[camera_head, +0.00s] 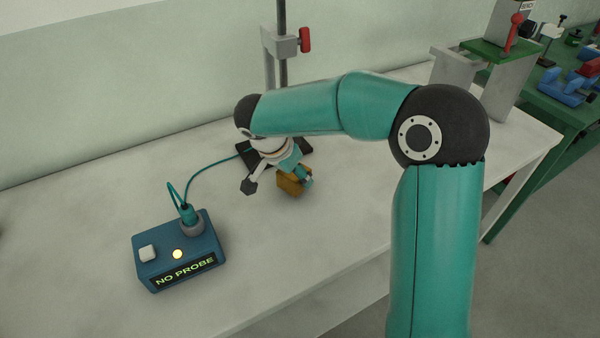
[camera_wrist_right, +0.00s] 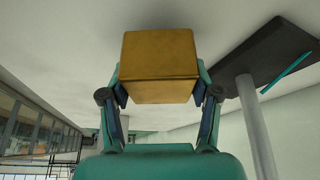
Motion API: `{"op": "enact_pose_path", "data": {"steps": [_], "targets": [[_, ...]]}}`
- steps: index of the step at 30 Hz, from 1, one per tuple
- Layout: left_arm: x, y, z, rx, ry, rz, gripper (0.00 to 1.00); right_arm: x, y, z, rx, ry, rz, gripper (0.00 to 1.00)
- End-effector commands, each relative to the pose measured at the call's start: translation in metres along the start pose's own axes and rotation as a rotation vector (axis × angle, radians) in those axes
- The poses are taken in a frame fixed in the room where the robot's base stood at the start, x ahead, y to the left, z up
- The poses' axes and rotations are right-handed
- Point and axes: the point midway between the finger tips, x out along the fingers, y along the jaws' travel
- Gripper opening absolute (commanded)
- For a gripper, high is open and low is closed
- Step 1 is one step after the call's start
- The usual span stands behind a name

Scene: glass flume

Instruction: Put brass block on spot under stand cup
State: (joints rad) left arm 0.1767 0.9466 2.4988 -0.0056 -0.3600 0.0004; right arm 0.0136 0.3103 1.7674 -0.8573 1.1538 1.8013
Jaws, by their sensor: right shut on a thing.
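The brass block (camera_head: 288,187) is in the jaws of my right gripper (camera_head: 294,178), just in front of the stand's dark base. In the right wrist view the brass block (camera_wrist_right: 159,62) fills the space between both fingers of the right gripper (camera_wrist_right: 160,90). I cannot tell whether it touches the table. The stand has a dark base (camera_head: 305,147), a grey post (camera_head: 282,15) and a clamp with a red knob (camera_head: 305,40). Its base (camera_wrist_right: 262,48) and post (camera_wrist_right: 256,125) also show in the wrist view, beside the block. My arm hides the stand's lower part; I cannot make out the cup or the spot. My left gripper is out of view.
A blue box (camera_head: 178,255) reading "NO PROBE", with a lit yellow lamp, stands at front left. A teal cable (camera_head: 210,165) runs from it toward the stand base. A grey and green fixture (camera_head: 490,55) stands at back right. The white table (camera_head: 90,215) is clear at left.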

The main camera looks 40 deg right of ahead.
Motion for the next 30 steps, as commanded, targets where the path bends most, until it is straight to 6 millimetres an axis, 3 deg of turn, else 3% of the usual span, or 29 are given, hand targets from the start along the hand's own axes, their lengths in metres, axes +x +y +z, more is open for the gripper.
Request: {"op": "enact_pose_path", "data": {"steps": [7, 18, 19, 23, 30], "targets": [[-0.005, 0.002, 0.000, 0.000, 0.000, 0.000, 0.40, 0.023, 0.001, -0.013, 0.001, 0.002, 0.000, 0.00], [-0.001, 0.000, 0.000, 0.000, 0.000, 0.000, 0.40, 0.027, 0.000, -0.012, 0.001, 0.003, -0.003, 0.00], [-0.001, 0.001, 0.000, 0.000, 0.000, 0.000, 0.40, 0.027, 0.001, -0.011, -0.001, 0.000, 0.000, 0.65], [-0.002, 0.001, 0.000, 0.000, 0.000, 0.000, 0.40, 0.027, 0.001, -0.011, -0.001, 0.000, 0.001, 0.87], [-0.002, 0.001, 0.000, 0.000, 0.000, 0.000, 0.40, 0.027, 0.001, -0.011, -0.001, 0.000, 0.001, 0.87]]}}
